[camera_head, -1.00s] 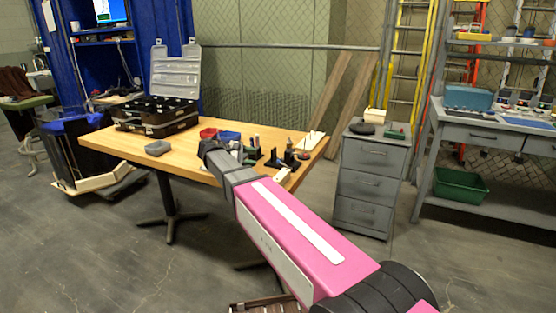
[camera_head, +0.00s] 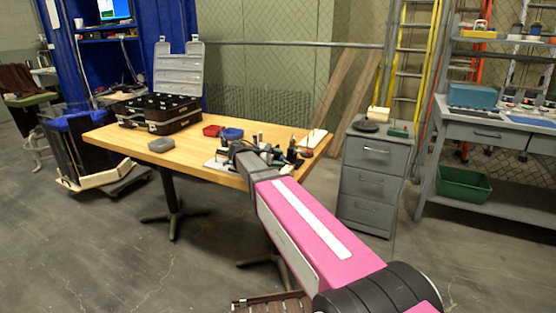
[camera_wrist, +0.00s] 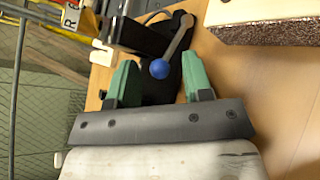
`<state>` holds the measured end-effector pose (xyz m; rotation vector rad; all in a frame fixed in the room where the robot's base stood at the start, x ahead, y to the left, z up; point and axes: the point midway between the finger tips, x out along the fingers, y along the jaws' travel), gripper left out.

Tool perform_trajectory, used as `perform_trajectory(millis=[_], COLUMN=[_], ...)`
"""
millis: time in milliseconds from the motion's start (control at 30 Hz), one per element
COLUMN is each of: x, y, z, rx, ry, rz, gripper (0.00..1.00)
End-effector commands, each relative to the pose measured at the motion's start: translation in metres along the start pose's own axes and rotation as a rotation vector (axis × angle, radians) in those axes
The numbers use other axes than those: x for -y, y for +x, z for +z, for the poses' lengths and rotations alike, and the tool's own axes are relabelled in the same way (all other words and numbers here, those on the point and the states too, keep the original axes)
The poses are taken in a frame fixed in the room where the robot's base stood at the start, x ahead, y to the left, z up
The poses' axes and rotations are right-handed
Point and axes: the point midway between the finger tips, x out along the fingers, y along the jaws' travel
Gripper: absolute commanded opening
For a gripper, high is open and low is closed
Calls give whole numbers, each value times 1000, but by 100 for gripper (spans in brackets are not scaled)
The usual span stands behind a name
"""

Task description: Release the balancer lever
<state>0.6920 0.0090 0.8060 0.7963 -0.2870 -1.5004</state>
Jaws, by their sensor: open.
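In the wrist view, a lever with a grey metal arm (camera_wrist: 180,35) and a blue ball knob (camera_wrist: 159,69) stands on a black device (camera_wrist: 165,92) on the wooden table. My gripper (camera_wrist: 160,61) has two green fingers, spread apart, with the blue knob between them in the picture. I cannot tell whether either finger touches the knob or how far it is in depth. In the head view my arm reaches over the table's front right part, and the lever cannot be made out among the small dark items there.
The wooden table (camera_head: 190,159) also holds an open black case (camera_head: 158,114), a red bin (camera_head: 212,131), a blue bin (camera_head: 232,134) and a grey box (camera_head: 161,145). A grey drawer cabinet (camera_head: 370,188) stands to its right. A light block (camera_wrist: 262,12) lies at the wrist view's upper right.

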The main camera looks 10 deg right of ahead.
Motion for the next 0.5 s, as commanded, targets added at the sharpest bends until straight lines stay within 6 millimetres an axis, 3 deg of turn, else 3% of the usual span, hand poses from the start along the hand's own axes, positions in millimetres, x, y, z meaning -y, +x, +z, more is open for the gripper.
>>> perform_trajectory(millis=[100,233,267,500], x=[0,0,0,-1], y=[0,0,0,0], z=[0,0,0,4], rx=[0,0,0,-29], ry=[0,0,0,26], rz=[0,0,0,-14], gripper=[46,4,0,0])
